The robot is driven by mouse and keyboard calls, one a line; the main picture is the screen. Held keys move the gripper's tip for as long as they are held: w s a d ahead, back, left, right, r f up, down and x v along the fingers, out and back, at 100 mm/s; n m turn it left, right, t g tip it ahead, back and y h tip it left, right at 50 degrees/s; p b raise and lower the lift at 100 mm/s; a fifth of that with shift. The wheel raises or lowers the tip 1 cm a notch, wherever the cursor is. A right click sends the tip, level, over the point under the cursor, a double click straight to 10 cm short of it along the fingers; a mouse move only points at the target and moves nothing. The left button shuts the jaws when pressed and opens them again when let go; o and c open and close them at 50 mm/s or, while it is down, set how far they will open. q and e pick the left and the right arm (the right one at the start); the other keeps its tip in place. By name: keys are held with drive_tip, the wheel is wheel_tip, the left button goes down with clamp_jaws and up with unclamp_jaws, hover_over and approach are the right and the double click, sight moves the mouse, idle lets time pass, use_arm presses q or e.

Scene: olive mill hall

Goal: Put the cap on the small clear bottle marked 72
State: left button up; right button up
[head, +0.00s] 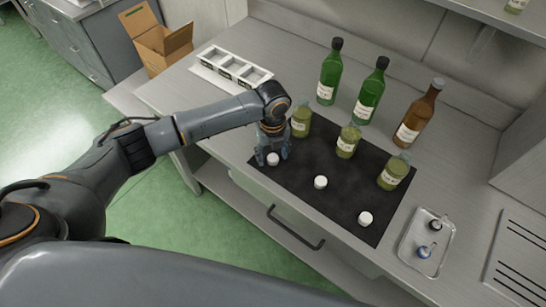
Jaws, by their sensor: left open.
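Three small clear bottles of yellow-green oil stand upright on the black mat (290,181): a left one (301,122), a middle one (348,142) and a right one (393,173). None shows a white cap on its neck. Their labels are too small to read, so I cannot tell which is marked 72. Three white caps lie along the mat's front: a left one (273,159), a middle one (320,182) and a right one (365,219). My left gripper (272,155) points down, open, with its fingers around or just above the left cap. My right gripper is out of view.
Two green bottles (329,74) (369,92) and a brown bottle (418,115) stand behind the mat. A metal tray (405,250) with two small stoppered items lies at right. A white sectioned holder (212,72) and an open cardboard box (160,42) are at back left.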

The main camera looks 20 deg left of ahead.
sight(272, 157)
use_arm(q)
drive_tip(key=c, duration=0.8)
drive_tip(key=shift+r, duration=0.55)
wheel_tip(272, 157, up, 2)
drive_tip(key=shift+r+b, duration=0.15)
drive_tip(key=shift+b, duration=0.25)
drive_tip(key=s+a+r+b, duration=0.2)
drive_tip(key=s+r, duration=0.7)
drive_tip(key=s, duration=0.5)
drive_tip(key=shift+r+b, duration=0.35)
drive_tip(key=shift+b, duration=0.2)
